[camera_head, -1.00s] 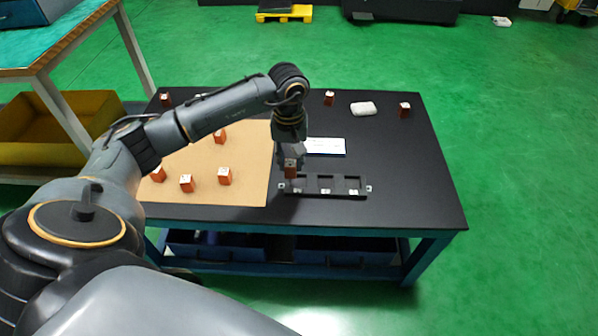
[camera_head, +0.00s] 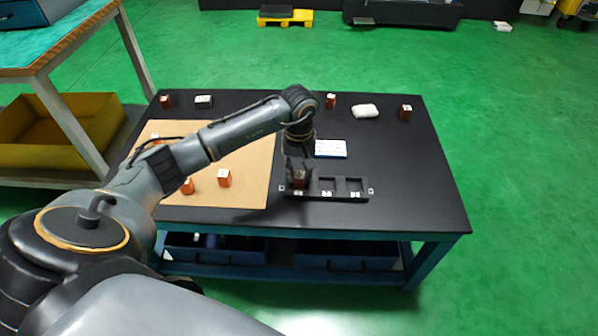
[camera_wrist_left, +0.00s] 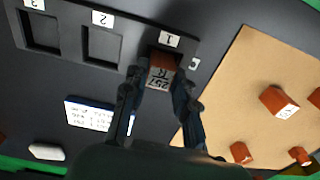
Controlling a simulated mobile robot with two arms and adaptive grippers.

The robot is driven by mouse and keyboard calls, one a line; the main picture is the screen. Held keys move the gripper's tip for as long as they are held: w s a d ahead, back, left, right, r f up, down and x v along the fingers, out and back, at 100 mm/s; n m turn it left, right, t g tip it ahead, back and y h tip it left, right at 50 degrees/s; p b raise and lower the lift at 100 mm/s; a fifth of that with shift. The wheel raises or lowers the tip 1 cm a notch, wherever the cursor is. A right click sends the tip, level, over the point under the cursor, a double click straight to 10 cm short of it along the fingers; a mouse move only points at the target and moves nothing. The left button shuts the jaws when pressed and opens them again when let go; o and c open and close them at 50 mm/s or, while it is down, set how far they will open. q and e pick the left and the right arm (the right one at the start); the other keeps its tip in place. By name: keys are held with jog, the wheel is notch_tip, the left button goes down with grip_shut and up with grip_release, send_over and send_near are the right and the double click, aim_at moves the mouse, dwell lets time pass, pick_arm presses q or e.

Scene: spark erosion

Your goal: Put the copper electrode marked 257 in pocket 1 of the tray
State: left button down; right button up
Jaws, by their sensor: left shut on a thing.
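The copper electrode marked 257 (camera_wrist_left: 159,76) is between the fingers of my left gripper (camera_wrist_left: 158,88), its marked face toward the wrist camera. It also shows in the head view (camera_head: 299,178). My left gripper (camera_head: 299,166) is shut on it at the left end of the black tray (camera_head: 341,187). The electrode is at pocket 1, beside the label 1 (camera_wrist_left: 169,39); I cannot tell whether its bottom touches the pocket floor. The other two pockets, labelled 2 (camera_wrist_left: 102,18) and 3, are empty. My right gripper is not in view.
A tan board (camera_head: 245,190) left of the tray holds several other copper electrodes, some hidden by my arm. A white-and-blue card (camera_head: 331,149) lies behind the tray. A white cloth-like item (camera_head: 365,111) and more electrodes stand along the back. The table's right side is clear.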

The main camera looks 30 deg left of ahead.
pick_arm(q)
jog(key=c, duration=1.1)
grip_release()
jog(key=shift+o, duration=0.2)
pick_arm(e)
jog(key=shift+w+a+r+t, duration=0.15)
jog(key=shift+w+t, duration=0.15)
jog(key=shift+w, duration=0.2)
